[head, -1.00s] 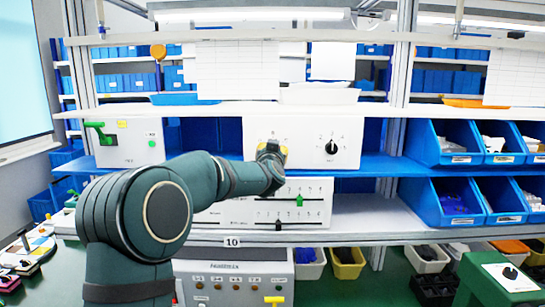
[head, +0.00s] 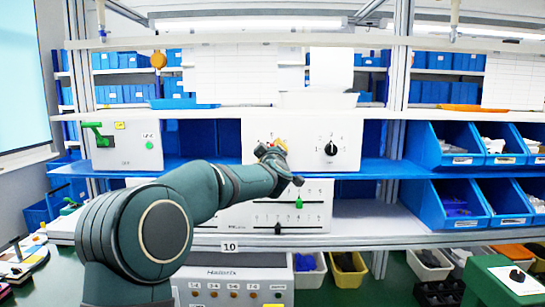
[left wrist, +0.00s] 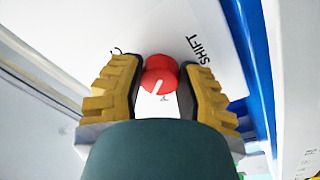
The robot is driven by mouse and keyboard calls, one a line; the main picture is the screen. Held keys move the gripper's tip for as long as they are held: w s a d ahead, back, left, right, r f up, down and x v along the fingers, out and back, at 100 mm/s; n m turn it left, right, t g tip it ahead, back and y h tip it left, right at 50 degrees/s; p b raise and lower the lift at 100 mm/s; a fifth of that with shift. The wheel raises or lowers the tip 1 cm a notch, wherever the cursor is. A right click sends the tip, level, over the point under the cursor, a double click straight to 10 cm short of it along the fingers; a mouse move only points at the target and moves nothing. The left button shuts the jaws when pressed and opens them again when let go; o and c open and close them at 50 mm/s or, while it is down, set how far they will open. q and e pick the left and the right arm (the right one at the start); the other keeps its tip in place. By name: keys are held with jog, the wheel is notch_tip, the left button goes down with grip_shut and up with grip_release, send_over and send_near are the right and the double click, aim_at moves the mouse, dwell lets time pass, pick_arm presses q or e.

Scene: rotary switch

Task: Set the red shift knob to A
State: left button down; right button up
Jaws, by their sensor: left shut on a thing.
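The red shift knob (left wrist: 160,72) is a round knob with a white pointer line, on a white panel marked SHIFT. In the left wrist view it sits between the two yellow, dark-padded fingers of my left gripper (left wrist: 161,80), which is shut on it. The white line points towards the bottom of that view, slightly left. A small letter beside the knob is too unclear to read. In the head view my left gripper (head: 272,146) is at the left part of the white control box (head: 350,128) and mostly hides the knob. My right gripper is not in view.
A black rotary knob (head: 331,149) is on the same box, to the right. A slider panel (head: 318,212) stands below. A box with a green lever (head: 98,132) is at the left. Blue bins (head: 440,205) fill the right shelves.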

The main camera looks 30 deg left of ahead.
pick_arm(q)
jog(key=n+b, duration=0.1)
jog(key=n, duration=0.4)
jog(key=shift+r+y, duration=0.1)
jog(key=shift+y, duration=0.2)
jog(key=shift+n+g, duration=0.3)
jog(key=shift+n, duration=0.2)
jog(key=c, duration=0.5)
grip_release()
jog(key=shift+w, duration=0.1)
jog(key=shift+d, duration=0.1)
jog(key=v, duration=1.2)
